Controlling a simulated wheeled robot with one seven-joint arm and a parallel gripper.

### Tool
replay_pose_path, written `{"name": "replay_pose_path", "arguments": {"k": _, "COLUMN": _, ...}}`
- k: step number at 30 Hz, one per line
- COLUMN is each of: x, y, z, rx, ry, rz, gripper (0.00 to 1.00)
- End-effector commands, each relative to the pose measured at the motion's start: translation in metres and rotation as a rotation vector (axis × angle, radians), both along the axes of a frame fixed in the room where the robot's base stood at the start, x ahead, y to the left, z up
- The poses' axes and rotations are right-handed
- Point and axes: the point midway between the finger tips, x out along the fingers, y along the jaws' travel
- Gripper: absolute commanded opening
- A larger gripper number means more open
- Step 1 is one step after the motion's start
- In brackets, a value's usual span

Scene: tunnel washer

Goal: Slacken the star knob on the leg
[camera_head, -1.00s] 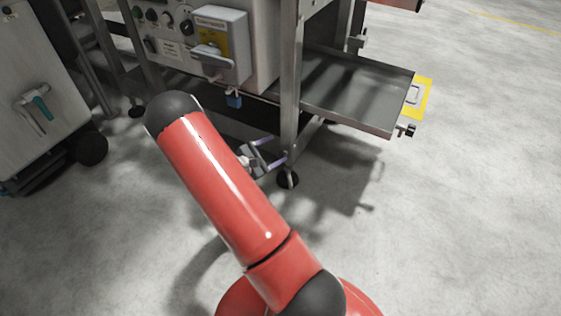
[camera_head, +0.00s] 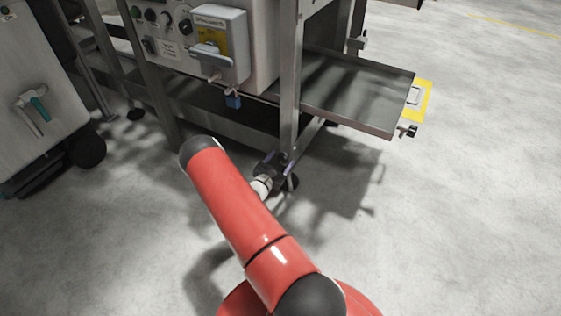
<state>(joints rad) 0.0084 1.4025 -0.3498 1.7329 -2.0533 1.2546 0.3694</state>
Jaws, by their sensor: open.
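The front steel leg (camera_head: 290,105) of the washer frame runs down to a dark foot near the floor. My gripper (camera_head: 287,165) is open at the lower end of this leg, with its purplish fingertips close to or around it. I cannot tell whether they touch anything. No star knob shows clearly there; the gripper and my red arm cover part of that area. A small dark knob (camera_head: 360,41) sits on another upright further back, too small to make out its shape.
A steel tray (camera_head: 350,92) juts out right of the leg, with a black knob (camera_head: 409,131) at its corner. A control panel with a grey switch box (camera_head: 220,45) is above left. A grey cabinet (camera_head: 35,95) stands at the left. The floor at right is clear.

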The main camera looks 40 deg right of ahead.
Motion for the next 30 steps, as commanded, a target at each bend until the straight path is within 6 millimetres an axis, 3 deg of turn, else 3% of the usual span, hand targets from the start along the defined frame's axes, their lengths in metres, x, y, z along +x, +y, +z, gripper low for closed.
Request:
{"name": "replay_pose_path", "arguments": {"k": 10, "x": 0.0020, "y": -0.0050, "z": 0.0002, "rx": 0.000, "ry": 0.000, "rz": 0.000, "gripper": 0.64}}
{"name": "replay_pose_path", "arguments": {"k": 20, "x": 0.0019, "y": -0.0048, "z": 0.0003, "rx": 0.000, "ry": 0.000, "rz": 0.000, "gripper": 0.21}}
{"name": "replay_pose_path", "arguments": {"k": 30, "x": 0.0021, "y": -0.0050, "z": 0.0005, "rx": -0.020, "ry": 0.044, "rz": 0.001, "gripper": 0.20}}
